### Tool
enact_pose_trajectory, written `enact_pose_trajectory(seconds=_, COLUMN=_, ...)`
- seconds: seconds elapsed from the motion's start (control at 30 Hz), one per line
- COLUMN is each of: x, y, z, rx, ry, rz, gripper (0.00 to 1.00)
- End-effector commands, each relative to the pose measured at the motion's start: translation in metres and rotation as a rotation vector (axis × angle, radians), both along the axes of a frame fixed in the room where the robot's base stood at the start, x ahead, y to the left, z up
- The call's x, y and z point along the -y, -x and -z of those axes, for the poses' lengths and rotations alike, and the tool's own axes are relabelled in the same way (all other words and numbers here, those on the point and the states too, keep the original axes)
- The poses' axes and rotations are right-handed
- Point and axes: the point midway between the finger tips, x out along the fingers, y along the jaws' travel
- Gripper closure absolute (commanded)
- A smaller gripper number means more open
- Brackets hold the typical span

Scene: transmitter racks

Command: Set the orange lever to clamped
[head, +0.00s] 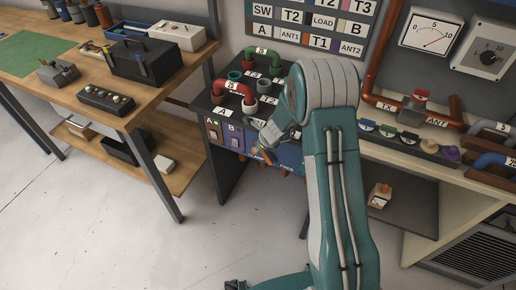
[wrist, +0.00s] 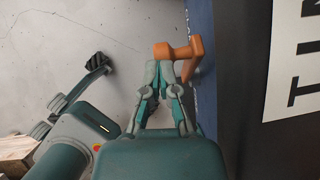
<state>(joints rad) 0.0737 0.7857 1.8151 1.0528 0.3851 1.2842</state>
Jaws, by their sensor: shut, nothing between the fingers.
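The orange lever (head: 266,157) is on the blue front panel (head: 290,154) of the patch rack, close to lettering that seems to read CLAMP, with FREE to its right. In the wrist view the lever (wrist: 178,51) shows near the top, just beyond my fingertips, its bar pointing left from a hub by the panel edge. My gripper (head: 262,137) is shut and empty, right at the lever. In the wrist view my gripper (wrist: 160,72) has its fingertips together below the lever bar; I cannot tell if they touch. My arm hides part of the panel.
Red and green U-shaped links (head: 236,92) stand on the rack top by my gripper. Switches A and B (head: 224,134) are on the panel's left. A wooden workbench (head: 60,75) with boxes stands left. A shelf with coloured connectors (head: 408,138) lies right. Floor in front is clear.

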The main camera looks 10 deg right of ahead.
Motion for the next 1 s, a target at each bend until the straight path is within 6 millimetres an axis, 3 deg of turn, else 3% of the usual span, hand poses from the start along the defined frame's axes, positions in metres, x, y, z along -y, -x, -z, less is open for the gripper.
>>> enact_pose_trajectory(seconds=0.27, x=0.014, y=0.009, z=-0.013, rx=0.000, ry=0.001, rz=-0.001, gripper=1.00)
enact_pose_trajectory(seconds=0.37, x=0.026, y=0.017, z=-0.027, rx=0.001, ry=0.001, rz=-0.004, gripper=1.00)
enact_pose_trajectory(seconds=0.7, x=0.026, y=0.025, z=-0.096, rx=0.004, ry=0.001, rz=-0.007, gripper=1.00)
enact_pose_trajectory(seconds=1.0, x=0.026, y=0.029, z=-0.123, rx=0.000, ry=0.000, rz=-0.006, gripper=1.00)
